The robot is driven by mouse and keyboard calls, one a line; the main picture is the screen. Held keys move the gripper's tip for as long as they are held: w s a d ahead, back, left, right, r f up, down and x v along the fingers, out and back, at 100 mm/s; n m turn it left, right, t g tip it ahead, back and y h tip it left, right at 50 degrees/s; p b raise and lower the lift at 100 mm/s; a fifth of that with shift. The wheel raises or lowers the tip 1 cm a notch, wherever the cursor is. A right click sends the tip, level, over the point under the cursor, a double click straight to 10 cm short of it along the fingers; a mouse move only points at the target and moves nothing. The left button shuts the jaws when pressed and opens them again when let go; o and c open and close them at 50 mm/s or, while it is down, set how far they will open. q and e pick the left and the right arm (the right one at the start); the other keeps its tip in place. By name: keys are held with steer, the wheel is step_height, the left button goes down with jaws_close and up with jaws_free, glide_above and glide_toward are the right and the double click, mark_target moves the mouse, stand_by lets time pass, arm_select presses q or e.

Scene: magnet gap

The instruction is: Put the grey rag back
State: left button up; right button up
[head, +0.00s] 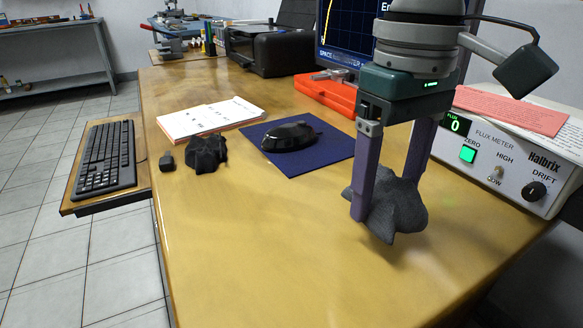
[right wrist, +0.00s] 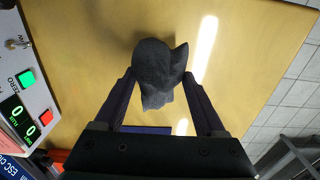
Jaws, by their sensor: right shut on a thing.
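The grey rag (head: 398,208) is a crumpled dark grey bundle on the right part of the wooden desk. My right gripper (head: 386,205) points down over it, with its purple fingers on either side, shut on the rag. In the right wrist view the rag (right wrist: 158,72) shows between and beyond the fingertips of the gripper (right wrist: 157,85). The rag is at or just above the desk top; I cannot tell whether it touches. My left gripper is not in view.
A flux meter (head: 505,150) with a pink paper on top stands close at the right. A black mouse (head: 290,136) lies on a blue mat (head: 330,150). A black crumpled thing (head: 206,154), a small dark block (head: 167,161), papers (head: 210,118) and a keyboard (head: 105,158) are leftward. The front desk is clear.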

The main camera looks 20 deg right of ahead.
mark_target(382, 211)
step_height(382, 211, down, 3)
steer(key=shift+f+b, duration=0.15)
steer(key=shift+b, duration=0.25)
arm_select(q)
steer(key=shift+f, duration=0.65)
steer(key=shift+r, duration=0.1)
arm_select(e)
steer(key=o, duration=1.3)
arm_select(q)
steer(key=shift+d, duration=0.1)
arm_select(e)
steer(key=shift+r, duration=0.25)
arm_select(q)
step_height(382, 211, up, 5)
steer(key=p, duration=0.5)
arm_select(e)
step_height(382, 211, up, 12)
steer(key=shift+f, duration=0.15)
